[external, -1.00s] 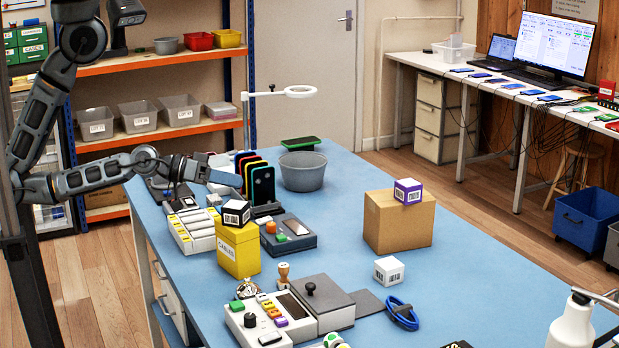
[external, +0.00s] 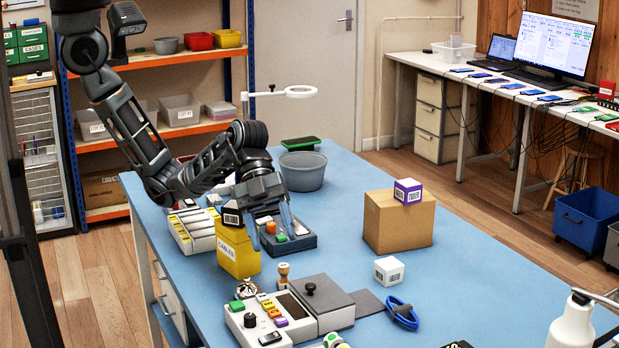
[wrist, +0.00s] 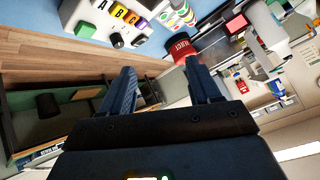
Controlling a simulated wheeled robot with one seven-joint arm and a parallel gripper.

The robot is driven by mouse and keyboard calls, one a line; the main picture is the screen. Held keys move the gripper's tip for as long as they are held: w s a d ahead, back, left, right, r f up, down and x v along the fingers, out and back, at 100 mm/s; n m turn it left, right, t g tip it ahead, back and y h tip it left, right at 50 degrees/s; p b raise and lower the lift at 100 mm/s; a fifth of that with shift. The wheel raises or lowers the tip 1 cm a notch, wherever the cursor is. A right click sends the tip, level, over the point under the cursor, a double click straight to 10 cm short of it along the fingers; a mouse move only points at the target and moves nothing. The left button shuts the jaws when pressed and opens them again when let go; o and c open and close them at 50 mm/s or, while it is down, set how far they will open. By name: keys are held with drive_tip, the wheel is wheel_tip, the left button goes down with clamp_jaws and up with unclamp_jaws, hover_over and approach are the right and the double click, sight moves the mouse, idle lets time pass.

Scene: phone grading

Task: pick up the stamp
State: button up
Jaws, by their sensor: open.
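The stamp (external: 283,271), with a small wooden handle, stands upright on the blue table beside the grey knobbed box and behind the button console. My gripper (external: 268,222) is open and points down, with nothing seen between its fingers. It is above the dark device with green and orange buttons, behind the stamp and a little left of it in the external view. In the wrist view my gripper (wrist: 161,75) shows both fingers apart. I cannot make out the stamp in that view.
The button console (external: 268,320) and grey knobbed box (external: 322,304) lie near the stamp. A cardboard box (external: 398,226) stands right. Blue table (external: 345,260) is clear between.

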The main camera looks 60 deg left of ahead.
drive_tip(key=w+a+f+m+y+b, duration=0.1)
drive_tip(key=w+a+f+m+y, duration=0.25)
drive_tip(key=f+m+y, duration=0.25)
drive_tip(key=m+t+y+b, duration=0.1)
drive_tip(key=m+y, duration=0.2)
hover_over(284, 265)
drive_tip(key=shift+w+f, duration=0.2)
drive_tip(key=shift+f, duration=0.4)
drive_tip(key=shift+w+f, duration=0.15)
drive_tip(key=shift+f, duration=0.4)
drive_tip(key=shift+a+f, duration=0.15)
drive_tip(key=shift+f, duration=0.9)
drive_tip(key=shift+s+f+p, duration=0.2)
drive_tip(key=shift+f, duration=1.25)
drive_tip(key=shift+s+f+p, duration=0.15)
drive_tip(key=shift+s+f, duration=0.05)
drive_tip(key=shift+f, duration=1.2)
drive_tip(key=c, duration=1)
drive_tip(key=shift+r, duration=0.1)
